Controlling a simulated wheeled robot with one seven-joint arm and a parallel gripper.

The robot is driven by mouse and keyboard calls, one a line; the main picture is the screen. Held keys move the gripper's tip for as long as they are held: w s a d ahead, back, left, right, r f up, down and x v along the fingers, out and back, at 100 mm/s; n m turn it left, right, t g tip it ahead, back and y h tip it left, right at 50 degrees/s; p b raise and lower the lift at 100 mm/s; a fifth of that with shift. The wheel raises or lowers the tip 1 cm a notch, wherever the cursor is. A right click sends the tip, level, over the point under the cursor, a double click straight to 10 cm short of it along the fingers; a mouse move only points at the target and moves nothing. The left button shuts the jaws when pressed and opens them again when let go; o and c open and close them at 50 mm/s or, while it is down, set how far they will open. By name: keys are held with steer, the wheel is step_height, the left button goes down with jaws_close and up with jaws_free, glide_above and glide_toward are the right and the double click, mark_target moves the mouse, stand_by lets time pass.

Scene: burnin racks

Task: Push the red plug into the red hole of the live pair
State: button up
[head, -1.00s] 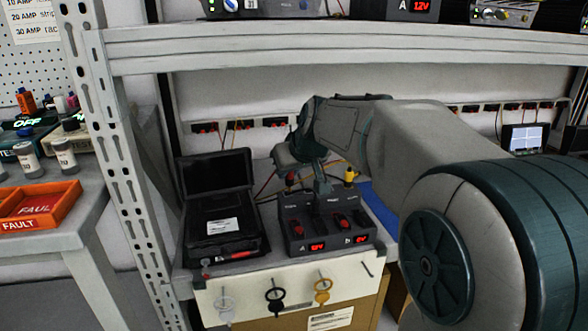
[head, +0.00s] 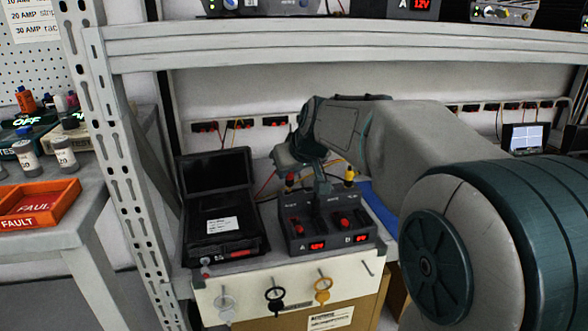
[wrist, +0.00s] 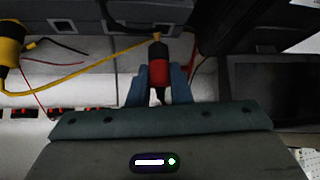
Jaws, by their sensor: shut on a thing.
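My gripper (wrist: 159,88) is shut on the red plug (wrist: 159,72), whose red body and dark end show between the two blue-grey fingers in the wrist view. In the head view my gripper is over the back of the dark two-channel unit (head: 328,247). The unit has red switches and lit red displays marked A (head: 317,245) and B (head: 361,239); A appears to read 12V, B is too small to read surely. The red hole cannot be made out, nor whether the plug touches it. A yellow plug (head: 349,177) stands at the unit's back right and also shows in the wrist view (wrist: 10,50).
An open black case (head: 222,222) stands close left of the unit. Several keys hang on the white shelf front (head: 245,290). A shelf beam (head: 350,48) crosses above my arm, with a metal upright (head: 120,160) at left. Cables run behind the unit.

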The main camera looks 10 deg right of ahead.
steer(key=shift+r+p, duration=0.8)
steer(key=shift+r, duration=0.4)
steer(key=shift+f+b, duration=1.5)
steer(key=shift+b, duration=0.05)
stand_by(2.5)
steer(key=shift+d+f+b, duration=0.25)
steer(key=shift+f+b, duration=0.1)
stand_by(0.4)
steer(key=o, duration=0.9)
steer(key=shift+d, duration=0.1)
steer(key=shift+o, duration=2.1)
steer(key=shift+a, duration=0.2)
